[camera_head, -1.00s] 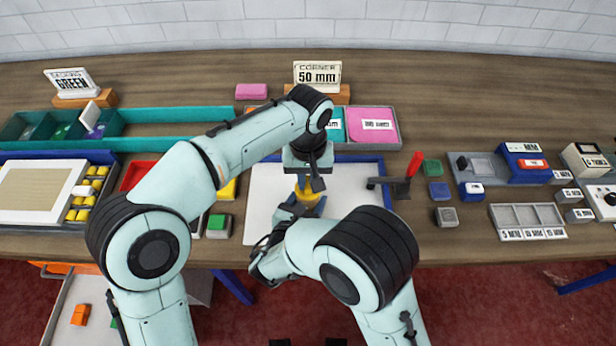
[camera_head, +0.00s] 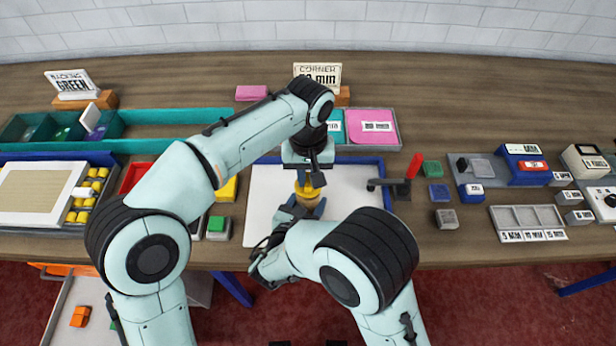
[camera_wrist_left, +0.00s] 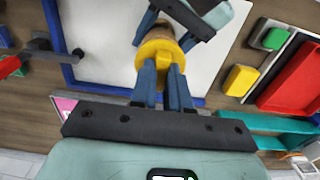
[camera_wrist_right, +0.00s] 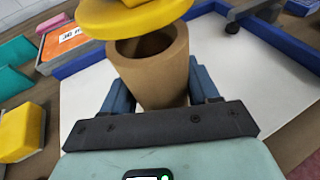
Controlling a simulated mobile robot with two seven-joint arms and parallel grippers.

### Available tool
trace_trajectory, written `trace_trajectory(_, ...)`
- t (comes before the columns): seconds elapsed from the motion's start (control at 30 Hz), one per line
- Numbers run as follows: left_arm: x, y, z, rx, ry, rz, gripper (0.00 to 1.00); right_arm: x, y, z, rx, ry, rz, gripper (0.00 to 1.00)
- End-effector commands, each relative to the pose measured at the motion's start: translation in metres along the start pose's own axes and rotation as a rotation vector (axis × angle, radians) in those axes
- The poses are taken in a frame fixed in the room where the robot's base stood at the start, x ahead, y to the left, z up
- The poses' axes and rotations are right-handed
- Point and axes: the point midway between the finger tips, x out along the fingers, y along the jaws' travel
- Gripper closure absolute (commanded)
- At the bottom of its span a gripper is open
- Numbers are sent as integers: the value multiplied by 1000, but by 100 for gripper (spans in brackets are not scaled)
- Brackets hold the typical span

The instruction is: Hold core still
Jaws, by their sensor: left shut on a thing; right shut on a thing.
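The core is a tan cardboard tube (camera_wrist_right: 155,82), upright and open at the top in the right wrist view. My right gripper (camera_head: 300,212) is shut around its sides, over the white work surface (camera_head: 350,185). A yellow cap (camera_wrist_right: 125,22) with a flat round flange hangs just above the core's mouth. A gap shows between them, and the hollow inside is visible. My left gripper (camera_head: 308,178) is shut on the cap's raised tab, clearest in the left wrist view (camera_wrist_left: 162,75). In the head view the core is mostly hidden behind the cap and my right gripper.
A blue frame edges the white surface. A red-handled lever (camera_head: 413,168) stands at its right. A red tray (camera_head: 135,176), yellow block (camera_head: 229,190) and green-topped block (camera_head: 217,226) lie to the left. A pink-lined tray (camera_head: 372,117) and a 50 mm corner sign (camera_head: 316,72) stand behind.

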Motion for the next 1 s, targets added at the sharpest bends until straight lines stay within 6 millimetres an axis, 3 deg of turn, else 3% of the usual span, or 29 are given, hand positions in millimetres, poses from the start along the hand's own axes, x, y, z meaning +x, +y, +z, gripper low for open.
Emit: trace_trajectory(1.0,-52,0,0,1,2,1,100,0,0,1,1,-2,0,83)
